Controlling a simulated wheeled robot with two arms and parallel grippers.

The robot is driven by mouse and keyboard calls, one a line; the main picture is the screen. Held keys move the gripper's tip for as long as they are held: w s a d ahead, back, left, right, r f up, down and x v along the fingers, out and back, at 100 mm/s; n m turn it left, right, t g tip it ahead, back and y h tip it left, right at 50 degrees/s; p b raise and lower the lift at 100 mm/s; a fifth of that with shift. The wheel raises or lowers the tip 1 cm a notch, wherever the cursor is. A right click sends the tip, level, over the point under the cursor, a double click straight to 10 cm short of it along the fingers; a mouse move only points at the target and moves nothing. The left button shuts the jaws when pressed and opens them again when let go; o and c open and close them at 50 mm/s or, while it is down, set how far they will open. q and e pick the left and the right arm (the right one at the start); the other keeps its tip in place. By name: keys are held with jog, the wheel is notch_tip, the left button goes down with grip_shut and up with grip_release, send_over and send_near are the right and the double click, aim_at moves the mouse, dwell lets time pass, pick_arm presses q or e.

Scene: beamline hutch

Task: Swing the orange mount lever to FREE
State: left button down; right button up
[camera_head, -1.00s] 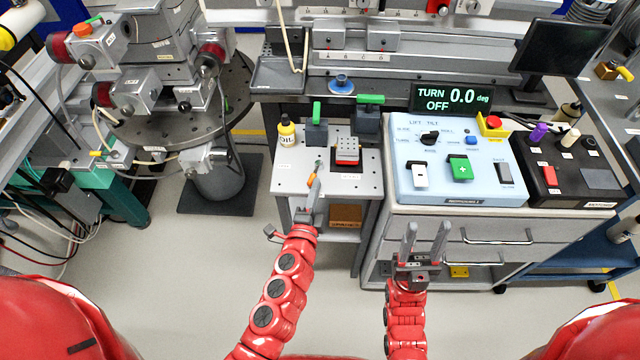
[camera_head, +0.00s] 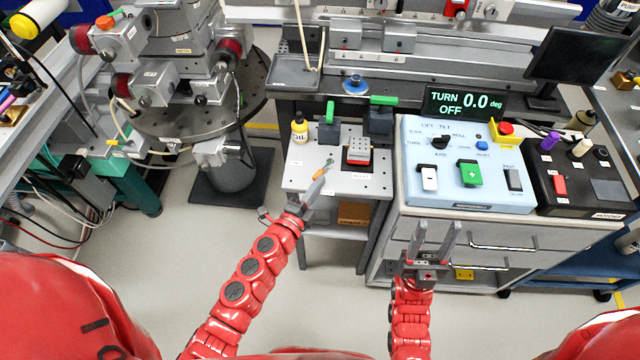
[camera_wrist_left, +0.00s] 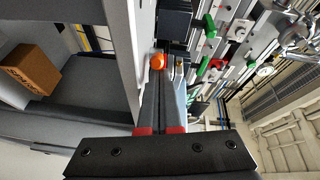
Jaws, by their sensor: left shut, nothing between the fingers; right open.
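The orange mount lever (camera_head: 320,174) is small and sits at the front left of the small grey table's top, by a green-tipped part. My left gripper (camera_head: 315,185) is shut and empty. Its fingertips are just in front of the lever and partly cover it; I cannot tell whether they touch. In the left wrist view a round orange end (camera_wrist_left: 158,62) shows just beyond the shut fingers (camera_wrist_left: 162,85). The FREE marking is not readable. My right gripper (camera_head: 435,238) is open and empty, in front of the control console's drawers.
On the small table (camera_head: 365,185) stand a yellow oil bottle (camera_head: 299,129), green-handled blocks (camera_head: 329,123) and a red-and-grey block (camera_head: 358,150). The blue console (camera_head: 455,190) stands to the right; its display reads TURN 0.0 deg OFF. Open floor lies left of the table.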

aim_at(299, 171)
pick_arm(q)
jog(key=shift+w+a+m+g+h, duration=0.3)
jog(key=shift+a+m+g+h, duration=0.2)
jog(key=shift+a+m+h, duration=0.45)
jog(key=shift+w+f+g+h, duration=0.15)
jog(key=shift+g+h, duration=0.15)
jog(key=shift+h, duration=0.25)
jog(key=shift+w+a+m+g+h, duration=0.3)
jog(key=shift+m+g+h, duration=0.1)
jog(key=shift+m+h, duration=0.25)
jog(key=shift+w+a+m+g+h+b, duration=0.1)
jog(key=shift+a+m+g+h+b, duration=0.15)
jog(key=shift+m+g+h+b, duration=0.3)
jog(key=shift+w+a+f+m+g+h+b, duration=0.1)
jog(key=shift+w+a+m+g+h+b, duration=0.35)
jog(key=shift+m+g+h+b, duration=0.4)
jog(key=m+g+b, duration=0.1)
jog(key=w+a+m+g+h+b, duration=0.1)
jog(key=g+b, duration=0.1)
jog(key=shift+w+h, duration=0.15)
jog(key=shift+h, duration=0.1)
jog(key=shift+w+a+b, duration=0.3)
jog(key=shift+w+b, duration=0.45)
jog(key=shift+b, duration=0.5)
jog(key=shift+r, duration=0.25)
